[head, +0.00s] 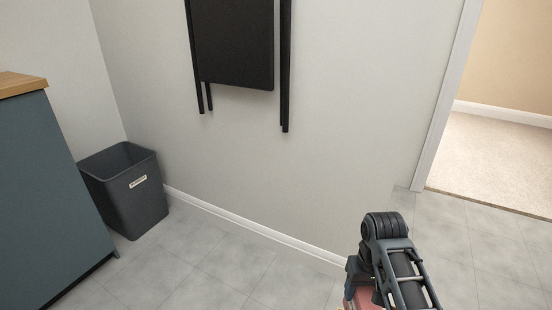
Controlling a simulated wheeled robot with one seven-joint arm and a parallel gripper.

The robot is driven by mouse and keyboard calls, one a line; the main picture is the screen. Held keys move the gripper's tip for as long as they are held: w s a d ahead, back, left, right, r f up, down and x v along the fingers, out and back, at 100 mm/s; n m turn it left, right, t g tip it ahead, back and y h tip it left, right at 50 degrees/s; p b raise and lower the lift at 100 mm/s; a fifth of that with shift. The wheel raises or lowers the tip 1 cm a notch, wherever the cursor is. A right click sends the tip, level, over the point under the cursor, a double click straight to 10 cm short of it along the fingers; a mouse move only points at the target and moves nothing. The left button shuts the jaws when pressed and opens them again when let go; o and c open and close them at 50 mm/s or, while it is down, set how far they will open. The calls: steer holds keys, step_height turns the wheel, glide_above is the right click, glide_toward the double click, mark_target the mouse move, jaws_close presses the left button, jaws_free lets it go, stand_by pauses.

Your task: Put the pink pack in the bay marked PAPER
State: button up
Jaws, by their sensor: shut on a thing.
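My gripper (358,287) is at the bottom right of the head view, partly covered by my own arm. It is shut on the pink pack (366,299), of which only a small part shows at the bottom edge of the picture. The rest of the pack is hidden by the arm or cut off by the frame. No bay marked PAPER is in view.
A dark grey bin (135,196) with a small label, too small to read surely, stands by the wall at left, beside a blue-grey cabinet (45,195) with a wooden top. A folded black item (235,45) hangs on the wall. A doorway opens at right. Tiled floor between is clear.

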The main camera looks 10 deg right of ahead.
steer(key=w+a+r+n, duration=0.1)
steer(key=w+a+r, duration=0.2)
steer(key=a, duration=0.1)
steer(key=s+r+p, duration=0.5)
steer(key=r+p, duration=0.3)
steer(key=p, duration=0.2)
steer(key=s+r+p, duration=0.5)
steer(key=r+p, duration=0.3)
steer(key=p, duration=0.2)
steer(key=shift+d+p, duration=0.2)
steer(key=shift+p, duration=0.15)
steer(key=shift+r, duration=0.1)
